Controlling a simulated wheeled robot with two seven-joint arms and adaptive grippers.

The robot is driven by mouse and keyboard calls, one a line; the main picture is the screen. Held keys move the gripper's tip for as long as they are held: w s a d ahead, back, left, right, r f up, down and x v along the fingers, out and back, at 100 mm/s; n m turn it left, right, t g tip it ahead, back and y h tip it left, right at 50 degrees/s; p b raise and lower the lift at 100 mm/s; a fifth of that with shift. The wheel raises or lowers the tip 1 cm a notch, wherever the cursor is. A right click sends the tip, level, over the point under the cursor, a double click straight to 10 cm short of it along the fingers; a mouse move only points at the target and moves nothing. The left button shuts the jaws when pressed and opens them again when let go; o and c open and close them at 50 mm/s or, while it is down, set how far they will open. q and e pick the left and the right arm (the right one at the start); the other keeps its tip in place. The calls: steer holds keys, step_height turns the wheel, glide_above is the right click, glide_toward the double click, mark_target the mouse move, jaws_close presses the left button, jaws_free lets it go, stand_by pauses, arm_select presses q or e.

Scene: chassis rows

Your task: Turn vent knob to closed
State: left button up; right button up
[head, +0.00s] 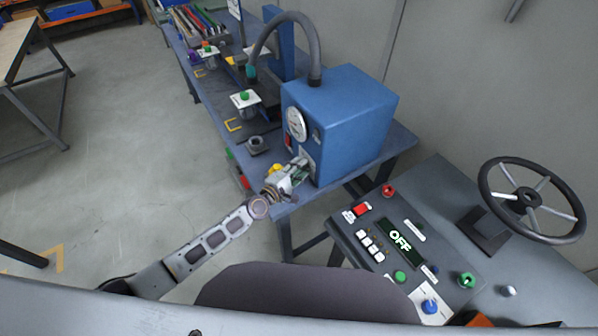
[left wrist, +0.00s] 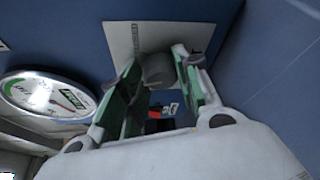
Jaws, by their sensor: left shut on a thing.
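The vent knob (left wrist: 157,68) is a dark grey round knob on a white plate (left wrist: 118,40) on the front of the blue machine (head: 348,110). My left gripper (head: 300,172) reaches the lower front of this machine. In the left wrist view the left gripper (left wrist: 155,85) has its green-padded fingers on both sides of the knob and is shut on it. The knob's pointer and most of its markings cannot be read. In the head view the gripper hides the knob. My right gripper is not in view.
A round gauge (head: 297,124) sits above the gripper, left of the knob in the wrist view. A grey hose (head: 285,22) arches from the machine top. A control panel (head: 375,275) reading OFF and a black handwheel (head: 531,200) stand to the right.

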arm_select(q)
steer(key=shift+s+f+m+b, duration=0.1)
steer(key=shift+f+m+b, duration=0.05)
steer(key=shift+m+b, duration=0.15)
stand_by(0.4)
steer(key=o, duration=1)
steer(key=shift+v, duration=6)
